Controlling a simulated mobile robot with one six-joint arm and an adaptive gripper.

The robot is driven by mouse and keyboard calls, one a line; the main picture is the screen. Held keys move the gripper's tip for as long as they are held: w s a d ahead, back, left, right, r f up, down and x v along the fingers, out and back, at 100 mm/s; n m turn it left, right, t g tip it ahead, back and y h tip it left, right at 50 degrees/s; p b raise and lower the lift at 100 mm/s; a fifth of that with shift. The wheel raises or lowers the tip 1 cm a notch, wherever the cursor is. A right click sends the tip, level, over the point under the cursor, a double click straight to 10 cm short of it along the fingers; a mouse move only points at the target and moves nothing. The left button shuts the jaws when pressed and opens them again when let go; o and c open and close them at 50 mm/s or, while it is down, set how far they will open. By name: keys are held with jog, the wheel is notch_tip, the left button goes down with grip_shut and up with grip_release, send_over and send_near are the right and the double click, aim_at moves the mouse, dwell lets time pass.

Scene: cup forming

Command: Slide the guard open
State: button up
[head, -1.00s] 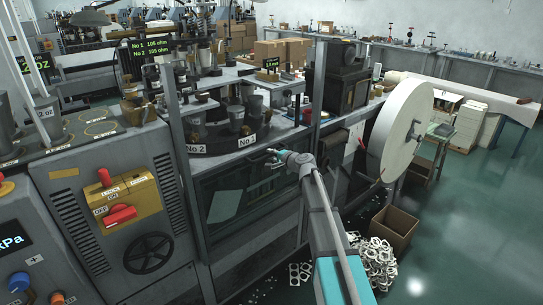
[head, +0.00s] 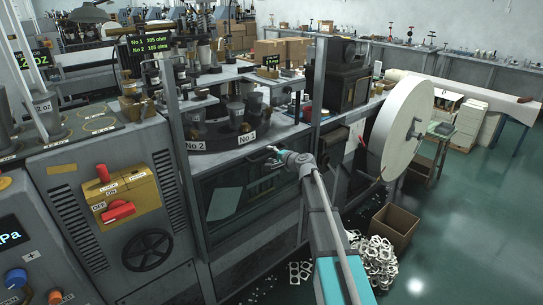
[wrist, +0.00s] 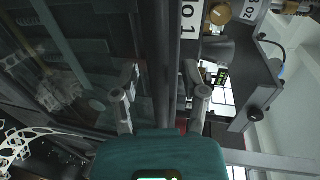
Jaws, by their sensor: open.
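The guard (head: 225,203) is a dark glazed panel in a grey frame on the front of the forming machine, below the round turntable. Its glass looks dark, and some inner parts show through it in the wrist view (wrist: 60,75). My gripper (head: 269,157) is at the upper right part of the guard, close to its top rail. In the wrist view my gripper (wrist: 160,95) is open, with one finger on each side of a dark straight bar (wrist: 175,60). I cannot tell whether the fingers touch the bar.
A turntable (head: 215,141) labelled No 1 and No 2 with metal cup moulds sits above. A console (head: 120,190) with red-handled switches stands left. A large white paper roll (head: 400,130), a cardboard box (head: 394,228) and scrap rings (head: 372,262) are right.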

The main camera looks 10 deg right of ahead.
jog(key=shift+r, duration=0.1)
notch_tip(320, 180, up, 30)
jog(key=p, duration=3)
jog(key=shift+s, duration=0.1)
dwell(0.4)
jog(key=p+v, duration=0.3)
jog(key=v, duration=1.2)
jog(key=shift+s+d, duration=0.2)
jog(key=shift+s, duration=0.15)
dwell(1.5)
